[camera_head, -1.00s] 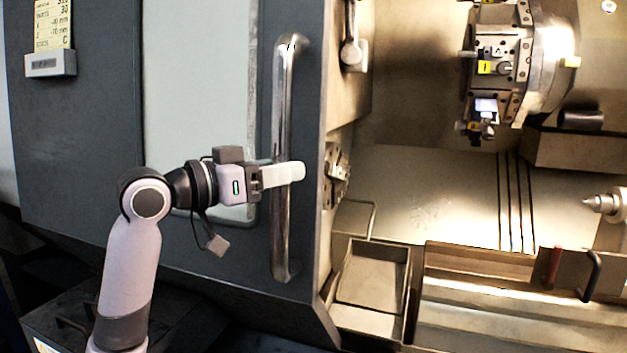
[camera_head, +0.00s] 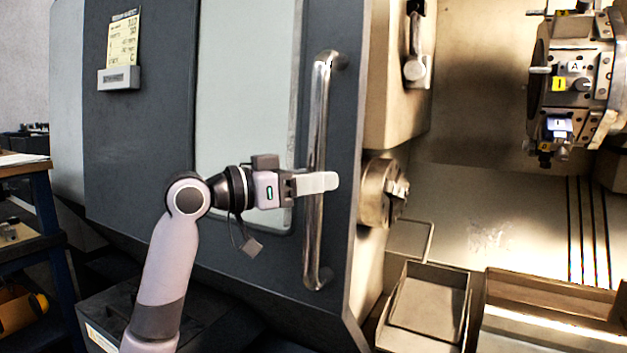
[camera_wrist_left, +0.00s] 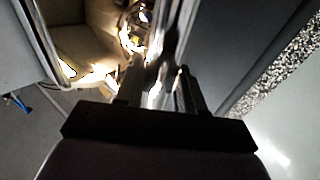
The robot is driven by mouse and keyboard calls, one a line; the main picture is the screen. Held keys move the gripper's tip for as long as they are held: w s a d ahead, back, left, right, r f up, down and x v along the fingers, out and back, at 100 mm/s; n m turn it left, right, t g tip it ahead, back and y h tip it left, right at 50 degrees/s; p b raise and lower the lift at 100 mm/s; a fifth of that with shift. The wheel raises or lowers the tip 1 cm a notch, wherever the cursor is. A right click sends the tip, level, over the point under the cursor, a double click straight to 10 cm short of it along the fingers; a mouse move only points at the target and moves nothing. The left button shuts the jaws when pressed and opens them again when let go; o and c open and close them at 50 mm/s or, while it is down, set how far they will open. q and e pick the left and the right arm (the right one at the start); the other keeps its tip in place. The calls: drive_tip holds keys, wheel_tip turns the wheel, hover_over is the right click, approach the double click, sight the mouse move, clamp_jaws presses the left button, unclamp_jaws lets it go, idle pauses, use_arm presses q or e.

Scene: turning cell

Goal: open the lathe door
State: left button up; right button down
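The lathe door (camera_head: 340,200) is dark grey with a pale window (camera_head: 245,120). It stands partly to fully drawn left of the lit work area; how much travel it has cannot be told. A shiny vertical bar handle (camera_head: 318,110) is fixed near its right edge. My left gripper (camera_head: 315,184) is at the handle, below its middle, and its pale finger crosses in front of the bar. In the left wrist view the two dark fingers (camera_wrist_left: 160,88) stand on either side of the bar, closed on it. My right gripper is in neither view.
A chuck (camera_head: 383,192) shows just right of the door edge. A tool turret (camera_head: 575,85) and metal trays (camera_head: 428,305) lie inside the machine. A label card (camera_head: 123,40) is on the left panel. A blue-framed bench (camera_head: 45,190) stands at far left.

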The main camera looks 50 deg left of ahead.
use_arm(q)
drive_tip(key=shift+o, duration=1.4)
drive_tip(key=shift+w, duration=0.1)
drive_tip(key=b+v, duration=0.2)
drive_tip(key=v, duration=0.5)
